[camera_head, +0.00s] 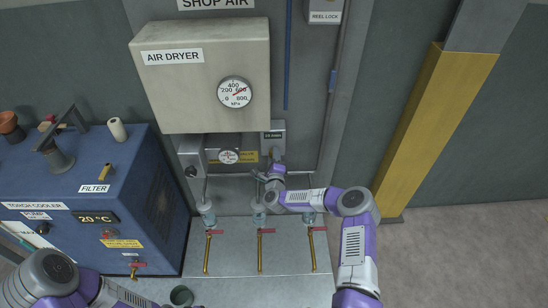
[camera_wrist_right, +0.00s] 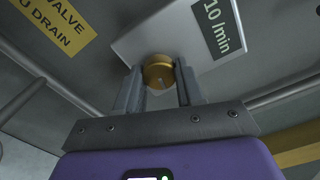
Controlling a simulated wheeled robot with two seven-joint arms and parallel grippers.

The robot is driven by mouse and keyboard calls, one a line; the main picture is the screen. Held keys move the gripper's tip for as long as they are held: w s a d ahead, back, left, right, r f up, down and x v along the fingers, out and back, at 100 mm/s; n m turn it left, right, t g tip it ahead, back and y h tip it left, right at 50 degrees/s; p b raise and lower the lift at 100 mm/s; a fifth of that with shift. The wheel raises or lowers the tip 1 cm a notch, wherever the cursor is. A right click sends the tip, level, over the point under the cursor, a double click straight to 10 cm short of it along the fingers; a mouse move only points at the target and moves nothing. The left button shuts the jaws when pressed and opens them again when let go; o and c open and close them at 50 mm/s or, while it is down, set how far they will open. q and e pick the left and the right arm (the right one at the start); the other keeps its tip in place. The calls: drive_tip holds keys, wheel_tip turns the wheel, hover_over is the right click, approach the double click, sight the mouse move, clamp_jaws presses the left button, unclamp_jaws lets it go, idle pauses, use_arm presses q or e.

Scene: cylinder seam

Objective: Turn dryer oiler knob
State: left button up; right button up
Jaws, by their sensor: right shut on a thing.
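The oiler box (camera_head: 277,130) is a small grey box with a dark flow label, mounted below the right end of the AIR DRYER cabinet. In the right wrist view the box (camera_wrist_right: 165,30) shows at the top, tilted, with a "10 l/min" label. A round brass knob (camera_wrist_right: 158,72) with a small index mark sticks out from its lower edge. My right gripper (camera_wrist_right: 158,84) is shut on the knob, one finger on each side. In the head view the right gripper (camera_head: 272,168) is just below the box and hides the knob. My left arm enters at lower left; its gripper is out of frame.
The AIR DRYER cabinet (camera_head: 200,80) with a pressure gauge (camera_head: 234,93) overhangs just above. Glass bowls and brass drain pipes with red handles (camera_head: 266,231) stand below. A blue torch cooler (camera_head: 90,190) is at left, a yellow post (camera_head: 430,130) at right.

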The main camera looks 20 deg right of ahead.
idle(0.5)
drive_tip(key=o, duration=1)
drive_tip(key=shift+o, duration=0.2)
drive_tip(key=p+v, duration=0.2)
drive_tip(key=v, duration=0.5)
drive_tip(key=shift+s, duration=0.3)
drive_tip(key=shift+a, duration=0.1)
